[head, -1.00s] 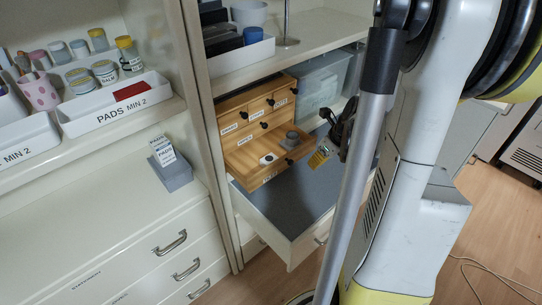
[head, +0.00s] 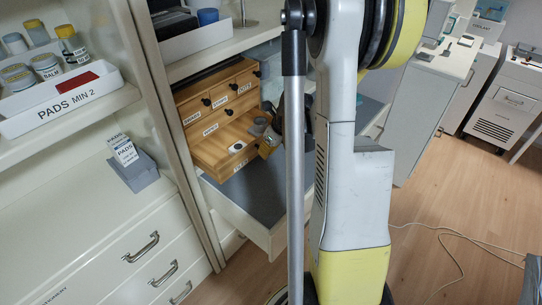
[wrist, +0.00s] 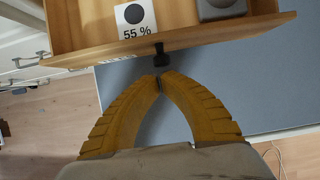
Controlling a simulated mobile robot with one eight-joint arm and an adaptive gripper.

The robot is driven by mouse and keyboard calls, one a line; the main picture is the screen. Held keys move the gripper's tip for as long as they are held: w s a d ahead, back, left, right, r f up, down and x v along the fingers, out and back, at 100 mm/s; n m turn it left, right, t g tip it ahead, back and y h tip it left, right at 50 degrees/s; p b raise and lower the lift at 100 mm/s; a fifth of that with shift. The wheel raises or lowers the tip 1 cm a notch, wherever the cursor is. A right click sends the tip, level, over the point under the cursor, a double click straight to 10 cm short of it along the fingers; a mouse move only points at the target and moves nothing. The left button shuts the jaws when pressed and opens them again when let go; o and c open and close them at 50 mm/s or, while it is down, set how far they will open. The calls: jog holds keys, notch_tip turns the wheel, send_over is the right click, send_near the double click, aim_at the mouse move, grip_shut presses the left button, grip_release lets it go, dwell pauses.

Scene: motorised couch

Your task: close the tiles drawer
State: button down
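The open drawer (head: 222,148) of the small wooden drawer unit (head: 217,85) sticks out with a tile card and a grey item inside. Its own label is too small to read in the head view. In the wrist view the drawer front (wrist: 230,32) crosses the top, with a dark knob (wrist: 161,58) at its middle. My gripper (wrist: 160,80) has its yellow fingers brought together, tips just at the knob; I cannot tell whether they touch it. In the head view my gripper (head: 268,146) is at the drawer's front, partly hidden by my arm.
A large grey-bottomed drawer (head: 250,195) stands open below the wooden unit. A cabinet side panel (head: 165,120) rises at the left. White drawers (head: 150,255) with metal handles are at the lower left. The wooden floor (head: 450,200) at right is mostly clear, with a cable on it.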

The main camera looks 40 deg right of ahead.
send_near(236, 137)
jog(key=a+f, duration=0.3)
jog(key=shift+f, duration=0.15)
jog(key=shift+s, duration=0.1)
